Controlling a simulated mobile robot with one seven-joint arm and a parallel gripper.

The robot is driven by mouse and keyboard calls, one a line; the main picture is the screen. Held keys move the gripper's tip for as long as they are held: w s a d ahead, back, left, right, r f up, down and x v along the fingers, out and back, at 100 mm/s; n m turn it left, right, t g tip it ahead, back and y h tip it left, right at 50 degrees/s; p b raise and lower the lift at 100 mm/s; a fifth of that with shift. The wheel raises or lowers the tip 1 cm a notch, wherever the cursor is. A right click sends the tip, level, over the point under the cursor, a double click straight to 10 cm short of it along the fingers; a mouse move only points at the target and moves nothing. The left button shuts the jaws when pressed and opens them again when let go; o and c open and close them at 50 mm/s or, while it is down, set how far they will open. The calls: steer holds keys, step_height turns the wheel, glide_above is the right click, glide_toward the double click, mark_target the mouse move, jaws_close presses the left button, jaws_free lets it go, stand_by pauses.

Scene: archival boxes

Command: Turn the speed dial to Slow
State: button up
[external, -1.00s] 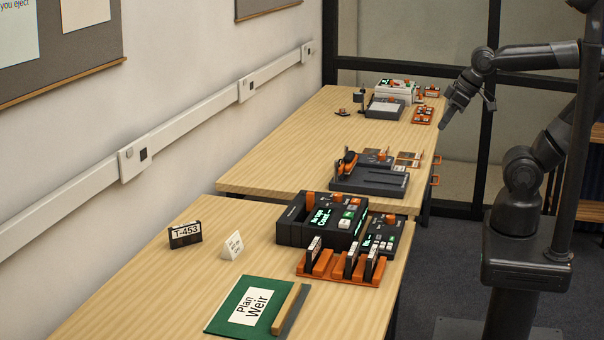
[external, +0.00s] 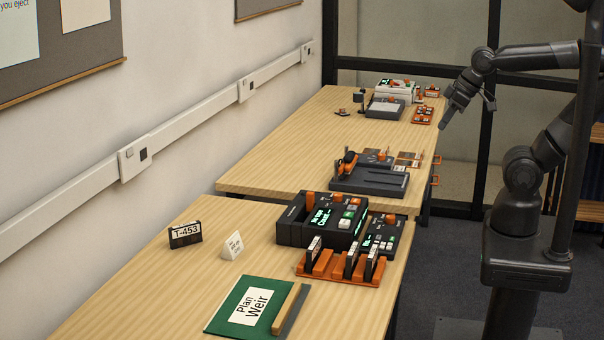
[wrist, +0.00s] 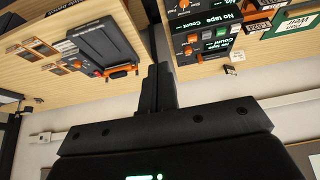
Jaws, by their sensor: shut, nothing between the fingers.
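My gripper (external: 446,118) hangs shut and empty in the air beside the far table's right edge, apart from every device. In the wrist view its dark fingers (wrist: 158,88) are together. A black device with a lit screen (external: 325,217) stands on the near table, with an orange knob on top. A smaller black panel (external: 384,232) with a lit screen and an orange knob is beside it. In the wrist view these units show "No tape" screens (wrist: 228,17) and an orange dial (wrist: 191,38). Which knob is the speed dial, and its setting, I cannot tell.
An orange rack (external: 338,270) with upright cassettes stands in front of the devices. A green folder (external: 246,306) and a T-453 cassette (external: 186,234) lie nearby. A dark tray unit (external: 368,180) and a grey-white device (external: 385,106) are on the far table.

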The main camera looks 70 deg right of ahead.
steer(key=shift+o, duration=1.4)
steer(key=shift+w+f, duration=0.1)
steer(key=shift+w, duration=0.05)
steer(key=o, duration=0.7)
steer(key=w+f+m+g+y, duration=0.1)
steer(key=f+m, duration=0.1)
steer(key=w+a+f+m+g+y, duration=0.1)
steer(key=w+m, duration=0.1)
steer(key=w+a+f+m+g, duration=0.1)
steer(key=w+f+m, duration=0.1)
steer(key=shift+w+a+f+y, duration=0.2)
steer(key=shift+a+f+y, duration=0.1)
steer(key=shift+y, duration=0.1)
steer(key=shift+o, duration=0.2)
steer(key=m+g+h, duration=0.3)
steer(key=m, duration=1.1)
glide_above(391, 216)
step_height(391, 216, down, 10)
steer(key=shift+a+f, duration=0.15)
steer(key=shift+f, duration=5.2)
steer(key=shift+c, duration=0.6)
steer(key=c, duration=0.9)
